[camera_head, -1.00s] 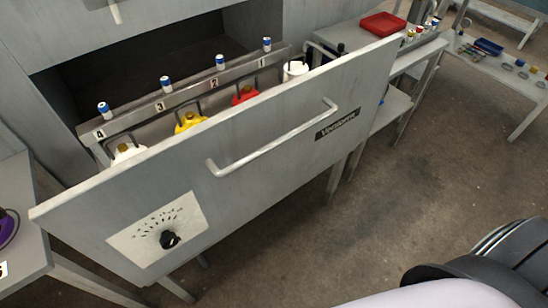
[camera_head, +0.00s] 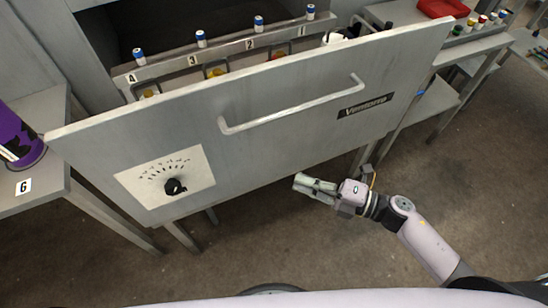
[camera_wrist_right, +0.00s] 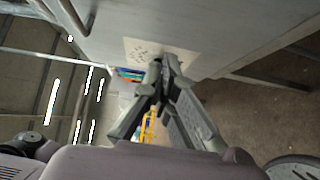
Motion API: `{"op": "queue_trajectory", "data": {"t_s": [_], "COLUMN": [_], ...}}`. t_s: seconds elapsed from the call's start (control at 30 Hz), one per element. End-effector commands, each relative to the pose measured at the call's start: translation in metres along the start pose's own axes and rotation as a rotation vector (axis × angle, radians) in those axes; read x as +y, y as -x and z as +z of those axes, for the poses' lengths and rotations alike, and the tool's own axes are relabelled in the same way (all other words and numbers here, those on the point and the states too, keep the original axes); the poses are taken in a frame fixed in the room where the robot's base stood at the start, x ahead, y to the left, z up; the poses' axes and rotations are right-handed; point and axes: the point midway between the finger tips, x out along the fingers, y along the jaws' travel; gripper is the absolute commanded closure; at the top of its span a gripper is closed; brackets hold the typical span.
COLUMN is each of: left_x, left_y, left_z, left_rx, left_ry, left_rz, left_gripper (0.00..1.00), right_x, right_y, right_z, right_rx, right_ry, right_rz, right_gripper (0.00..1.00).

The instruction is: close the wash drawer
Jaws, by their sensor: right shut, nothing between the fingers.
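The wash drawer (camera_head: 290,122) is pulled out, with its grey front panel, long white handle (camera_head: 290,110) and dark knob (camera_head: 174,187) facing me. Behind the panel are a numbered rail (camera_head: 222,58) and partly hidden containers in the drawer. My right gripper (camera_head: 298,182) is in front of the panel, below the handle and near the panel's lower edge. It is shut and empty. In the right wrist view, its fingers (camera_wrist_right: 168,68) meet in front of the grey panel (camera_wrist_right: 215,30) and its pale dial plate (camera_wrist_right: 150,52). My left gripper is not in view.
A table (camera_head: 40,195) marked 6 with a purple container (camera_head: 18,142) stands at the left. At the right, a bench (camera_head: 480,42) holds a red tray (camera_head: 443,8) and small coloured items. The floor before the drawer is clear.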

Motion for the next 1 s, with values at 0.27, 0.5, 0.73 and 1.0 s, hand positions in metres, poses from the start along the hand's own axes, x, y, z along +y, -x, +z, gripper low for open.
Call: {"op": "queue_trajectory", "data": {"t_s": [0.27, 0.5, 0.73, 1.0], "left_x": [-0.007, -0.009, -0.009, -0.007], "left_y": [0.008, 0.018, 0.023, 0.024], "left_z": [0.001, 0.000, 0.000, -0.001], "left_rx": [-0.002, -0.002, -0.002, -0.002], "left_ry": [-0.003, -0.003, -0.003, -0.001], "left_rz": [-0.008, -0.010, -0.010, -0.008], "left_gripper": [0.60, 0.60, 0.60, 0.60], "right_x": [0.008, 0.009, 0.007, 0.005], "right_y": [-0.032, -0.084, -0.118, -0.130], "right_z": [-0.005, -0.005, 0.010, 0.021], "right_rx": [0.024, 0.020, 0.018, 0.020], "right_ry": [0.021, 0.020, 0.019, 0.017], "right_rz": [0.007, 0.007, 0.004, 0.002], "right_gripper": [1.00, 1.00, 1.00, 1.00]}}
